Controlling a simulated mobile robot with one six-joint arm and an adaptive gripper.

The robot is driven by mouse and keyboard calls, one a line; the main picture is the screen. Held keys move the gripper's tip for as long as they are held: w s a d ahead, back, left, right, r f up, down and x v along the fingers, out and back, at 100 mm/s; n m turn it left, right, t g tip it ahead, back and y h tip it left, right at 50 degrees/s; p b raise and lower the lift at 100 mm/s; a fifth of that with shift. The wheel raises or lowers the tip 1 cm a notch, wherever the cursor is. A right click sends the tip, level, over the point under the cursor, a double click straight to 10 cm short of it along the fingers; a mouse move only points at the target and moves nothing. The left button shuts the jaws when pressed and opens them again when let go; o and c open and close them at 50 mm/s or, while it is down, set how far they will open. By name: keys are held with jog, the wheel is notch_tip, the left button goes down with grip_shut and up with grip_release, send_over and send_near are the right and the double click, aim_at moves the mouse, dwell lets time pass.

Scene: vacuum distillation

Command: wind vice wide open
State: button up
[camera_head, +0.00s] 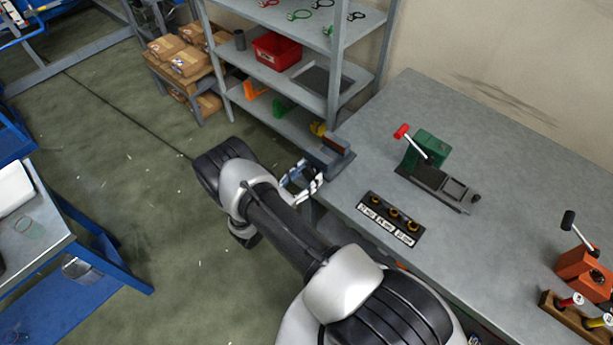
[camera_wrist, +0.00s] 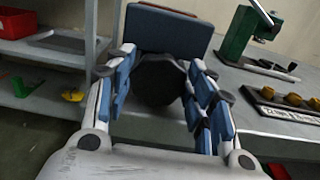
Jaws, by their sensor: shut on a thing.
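The vice (camera_head: 328,160) is a blue-grey block with a brown strip, fixed at the near left corner of the grey workbench. It also shows in the wrist view (camera_wrist: 166,28), straight ahead of my fingers. A dark round knob (camera_wrist: 160,80) sticks out from the vice toward me. My gripper (camera_head: 304,182) is beside the bench edge, and in the wrist view my gripper (camera_wrist: 163,92) has its blue-padded fingers on either side of the knob, shut on it. How far apart the vice's jaws stand cannot be told clearly.
On the workbench (camera_head: 390,120) are a green press with a red-tipped lever (camera_head: 425,150), a black labelled board with brass knobs (camera_head: 390,218) and an orange lever device (camera_head: 582,268). A grey shelf (camera_head: 290,75) with a red bin (camera_head: 277,50) stands close behind the vice.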

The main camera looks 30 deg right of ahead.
jog(key=shift+c, duration=0.7)
jog(key=shift+f+n+b, duration=0.15)
jog(key=shift+n+b, duration=0.55)
jog(key=shift+b, duration=0.05)
jog(key=shift+n+b, duration=0.35)
jog(key=shift+n, duration=0.55)
jog(key=o, duration=1)
jog(key=shift+o, duration=0.2)
jog(key=v, duration=1.2)
jog(key=shift+a, duration=0.1)
